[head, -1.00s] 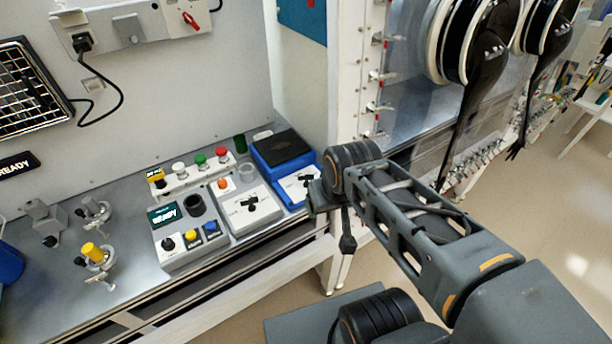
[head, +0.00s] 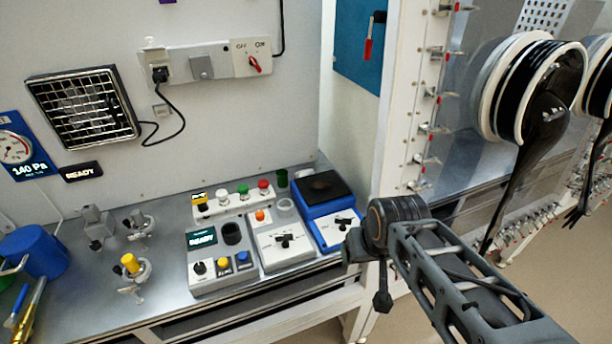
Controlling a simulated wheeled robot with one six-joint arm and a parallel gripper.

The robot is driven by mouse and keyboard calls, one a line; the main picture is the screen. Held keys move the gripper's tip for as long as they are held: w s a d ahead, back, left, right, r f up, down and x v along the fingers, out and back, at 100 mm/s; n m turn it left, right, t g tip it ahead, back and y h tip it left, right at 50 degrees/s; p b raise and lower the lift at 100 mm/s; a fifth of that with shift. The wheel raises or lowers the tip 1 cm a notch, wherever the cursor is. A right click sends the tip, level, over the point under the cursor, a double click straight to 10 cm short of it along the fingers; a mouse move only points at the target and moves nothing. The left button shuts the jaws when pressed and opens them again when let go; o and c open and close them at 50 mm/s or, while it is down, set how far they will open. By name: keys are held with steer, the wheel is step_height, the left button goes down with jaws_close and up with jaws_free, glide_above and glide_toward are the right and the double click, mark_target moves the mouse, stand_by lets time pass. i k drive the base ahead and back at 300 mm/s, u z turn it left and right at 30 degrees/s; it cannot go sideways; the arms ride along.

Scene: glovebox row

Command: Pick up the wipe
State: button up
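I cannot make out a wipe in the head view. My arm comes in from the lower right and its far joint is beside the bench's front right corner. A narrow dark part hanging below that joint looks like my gripper (head: 382,292), seen small and edge-on in front of the bench edge. Its fingers cannot be told apart, and nothing is seen held in it.
The metal bench (head: 85,300) carries a control box (head: 212,270), a blue device (head: 325,200), clamps, a yellow-topped valve (head: 130,264) and a blue mug (head: 38,250). A glovebox with black gloves (head: 535,130) stands at right.

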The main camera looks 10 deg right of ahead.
mark_target(307, 172)
steer(key=z, duration=0.1)
steer(key=k, duration=0.35)
steer(key=u, duration=1.1)
steer(key=i, duration=1)
steer(key=z, duration=0.85)
